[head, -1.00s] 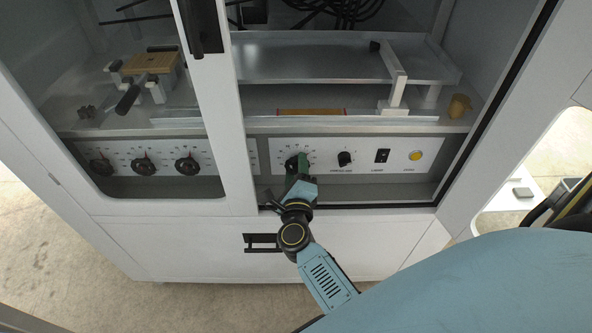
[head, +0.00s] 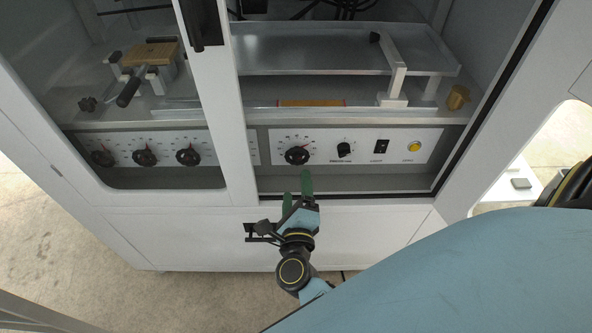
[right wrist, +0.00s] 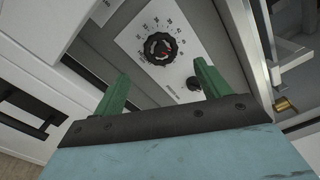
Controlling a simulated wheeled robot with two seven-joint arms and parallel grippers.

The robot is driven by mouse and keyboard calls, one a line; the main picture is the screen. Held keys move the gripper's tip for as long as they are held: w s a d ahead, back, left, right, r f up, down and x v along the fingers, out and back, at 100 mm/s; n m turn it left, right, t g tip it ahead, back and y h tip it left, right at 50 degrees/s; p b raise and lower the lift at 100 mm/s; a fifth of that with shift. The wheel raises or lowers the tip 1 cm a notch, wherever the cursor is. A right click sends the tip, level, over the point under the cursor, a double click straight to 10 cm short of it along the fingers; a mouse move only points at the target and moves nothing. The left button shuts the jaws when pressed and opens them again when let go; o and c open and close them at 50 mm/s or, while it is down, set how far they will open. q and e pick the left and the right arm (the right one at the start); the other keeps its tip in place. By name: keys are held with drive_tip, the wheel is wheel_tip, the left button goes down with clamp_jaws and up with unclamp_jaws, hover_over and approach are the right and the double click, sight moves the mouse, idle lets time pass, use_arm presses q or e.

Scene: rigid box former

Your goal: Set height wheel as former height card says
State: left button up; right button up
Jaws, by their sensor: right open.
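A black dial wheel (head: 297,155) with a red pointer and a printed scale sits at the left end of the right control panel. I cannot read which wheel is labelled height. No height card is legible. My left gripper is not in view.
A smaller black knob (head: 344,149), a black switch (head: 381,146) and a yellow button (head: 414,147) are right of the dial. A white door post (head: 222,100) divides the opening. A metal tray (head: 310,50) lies above. A black handle (head: 262,232) is below.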

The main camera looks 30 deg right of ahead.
drive_tip(key=v, duration=0.4)
drive_tip(key=shift+s, duration=0.1)
idle(0.4)
